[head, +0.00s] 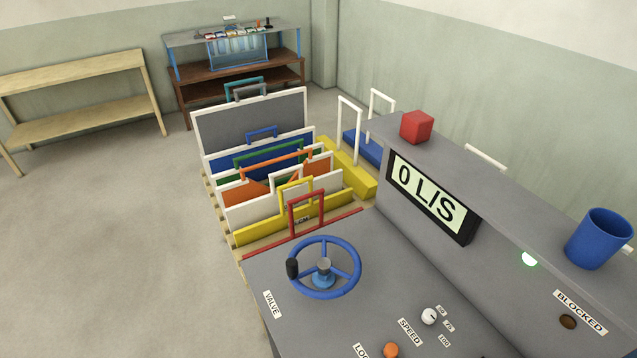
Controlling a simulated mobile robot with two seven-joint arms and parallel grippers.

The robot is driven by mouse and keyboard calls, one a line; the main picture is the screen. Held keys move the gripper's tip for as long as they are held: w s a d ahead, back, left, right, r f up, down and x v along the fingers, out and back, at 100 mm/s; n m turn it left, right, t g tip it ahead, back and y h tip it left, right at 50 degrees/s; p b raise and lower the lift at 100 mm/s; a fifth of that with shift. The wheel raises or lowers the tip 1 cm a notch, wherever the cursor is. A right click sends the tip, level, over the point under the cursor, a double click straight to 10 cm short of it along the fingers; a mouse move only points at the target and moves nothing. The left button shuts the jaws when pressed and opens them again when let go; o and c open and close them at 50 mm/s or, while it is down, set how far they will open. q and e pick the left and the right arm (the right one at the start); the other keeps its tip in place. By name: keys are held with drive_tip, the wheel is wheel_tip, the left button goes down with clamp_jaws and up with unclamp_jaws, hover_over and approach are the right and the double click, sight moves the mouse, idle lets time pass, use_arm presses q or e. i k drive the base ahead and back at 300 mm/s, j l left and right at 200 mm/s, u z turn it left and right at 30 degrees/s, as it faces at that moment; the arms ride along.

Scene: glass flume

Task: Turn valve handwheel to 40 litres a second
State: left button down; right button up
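The valve handwheel (356,265) is a blue ring with spokes, a grey hub and a black knob (292,268) at its left side. It stands on the grey console top beside a label reading VALVE (272,304). The display (433,195) on the console's upright panel reads "0 L/S". Neither of my grippers is in the head view, and nothing touches the wheel.
On the console are a white SPEED knob (429,316), an orange button (391,350) and a dark oval lamp (568,321) by BLOCKED. Framed panels stand behind; floor at left is clear.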

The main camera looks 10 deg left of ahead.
sight(324, 265)
drive_tip(key=i+j+z, duration=0.7)
drive_tip(key=j, duration=0.15)
drive_tip(key=j+z, duration=0.2)
drive_tip(key=i+j+z, duration=0.25)
drive_tip(key=j, duration=0.25)
drive_tip(key=k, duration=0.05)
